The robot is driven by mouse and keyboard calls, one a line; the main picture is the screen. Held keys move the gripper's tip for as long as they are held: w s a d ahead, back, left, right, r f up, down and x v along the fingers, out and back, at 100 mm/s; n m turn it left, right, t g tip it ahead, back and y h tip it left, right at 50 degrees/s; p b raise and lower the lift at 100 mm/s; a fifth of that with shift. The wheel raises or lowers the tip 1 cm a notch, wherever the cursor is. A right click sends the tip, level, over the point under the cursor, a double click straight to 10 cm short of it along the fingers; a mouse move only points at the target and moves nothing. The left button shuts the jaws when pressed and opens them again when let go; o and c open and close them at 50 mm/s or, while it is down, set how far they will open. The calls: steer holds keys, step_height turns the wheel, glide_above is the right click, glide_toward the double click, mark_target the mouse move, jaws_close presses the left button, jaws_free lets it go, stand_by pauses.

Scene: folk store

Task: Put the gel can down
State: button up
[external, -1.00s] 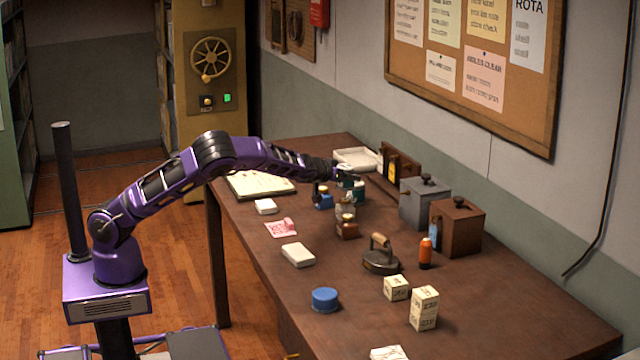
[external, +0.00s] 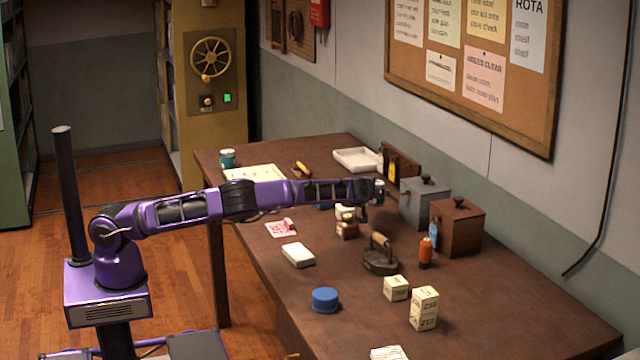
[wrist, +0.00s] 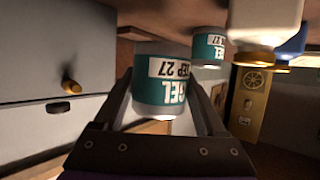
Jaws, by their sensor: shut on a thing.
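The gel can (wrist: 162,88) is teal with a white label and sits between the two fingers of my gripper (wrist: 165,105) in the wrist view, which looks upside down. My gripper is shut on it. In the external view my gripper (external: 371,193) is over the dark wooden table (external: 300,255), beside the grey box, and the can is mostly hidden. I cannot tell whether its base touches the table. A second, similar gel can (wrist: 208,46) stands farther off in the wrist view; a teal can (external: 227,158) stands at the table's far left corner.
The grey lidded box (external: 417,207) and brown box (external: 457,228) stand just right of my gripper. A jar (external: 347,226), an iron (external: 380,258) and an orange bottle (external: 425,252) stand nearer. A white tray (external: 357,160) lies behind. The front left table has bare room.

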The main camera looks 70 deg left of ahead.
mark_target(375, 206)
steer(key=shift+f, duration=2.55)
steer(key=shift+f+b, duration=0.2)
steer(key=shift+b, duration=0.15)
steer(key=o, duration=1.2)
steer(key=shift+o, duration=0.2)
steer(key=shift+r, duration=0.1)
steer(key=shift+r+p, duration=0.25)
steer(key=shift+p, duration=0.15)
steer(key=v, duration=1.1)
steer(key=shift+s+d, duration=0.35)
